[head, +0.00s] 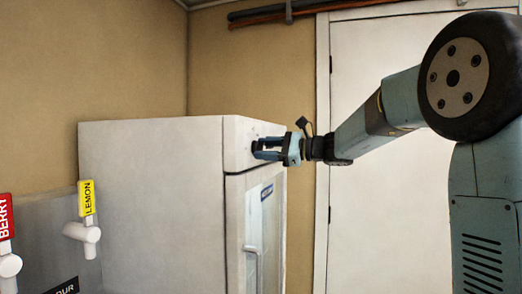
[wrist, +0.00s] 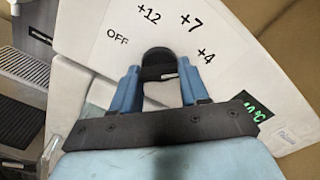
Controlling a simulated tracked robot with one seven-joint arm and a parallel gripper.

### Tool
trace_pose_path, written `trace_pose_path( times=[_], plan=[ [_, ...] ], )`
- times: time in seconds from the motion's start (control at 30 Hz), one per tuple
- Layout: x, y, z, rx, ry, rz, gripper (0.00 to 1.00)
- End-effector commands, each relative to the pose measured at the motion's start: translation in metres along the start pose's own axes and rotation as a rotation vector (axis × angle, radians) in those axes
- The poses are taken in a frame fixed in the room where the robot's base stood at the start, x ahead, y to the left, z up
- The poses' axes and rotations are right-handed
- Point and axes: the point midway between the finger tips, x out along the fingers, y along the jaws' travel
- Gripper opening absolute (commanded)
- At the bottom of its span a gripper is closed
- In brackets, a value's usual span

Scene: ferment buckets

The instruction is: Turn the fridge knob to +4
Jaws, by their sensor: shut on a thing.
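The white fridge (head: 150,195) stands at the centre left in the head view. Its dark round knob (wrist: 158,57) sits on the upper front panel (wrist: 90,50), with OFF, +12, +7 and +4 printed in an arc around it. My gripper (head: 263,147) reaches the panel from the right. In the wrist view, its blue fingers (wrist: 158,72) are shut on the knob, one on each side. The knob's lower part is partly hidden, and I cannot tell which label it points to. A small display (wrist: 256,111) with green digits sits right of the knob, partly covered by my gripper.
The fridge's glass door (head: 262,225) with a vertical handle (head: 254,262) is below the panel. Taps labelled LEMON (head: 87,199) and BERRY (head: 5,217) stand at the left. A white door (head: 400,190) is behind my arm.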

Motion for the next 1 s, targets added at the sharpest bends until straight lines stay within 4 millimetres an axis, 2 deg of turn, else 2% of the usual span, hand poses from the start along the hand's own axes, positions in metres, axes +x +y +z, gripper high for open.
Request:
trace_pose_path(
  times=[0.2,0.23,0.5,0.8,1.0],
  plan=[
    [-0.002,-0.003,-0.001,-0.001,0.005,-0.008,0.14],
    [-0.002,-0.003,-0.001,-0.002,0.005,-0.008,0.46],
    [-0.001,-0.002,0.000,-0.002,0.001,-0.005,0.70],
    [-0.003,-0.001,0.001,-0.003,0.000,-0.003,0.70],
    [-0.028,-0.002,0.000,-0.003,0.002,-0.005,0.70]
  ],
)
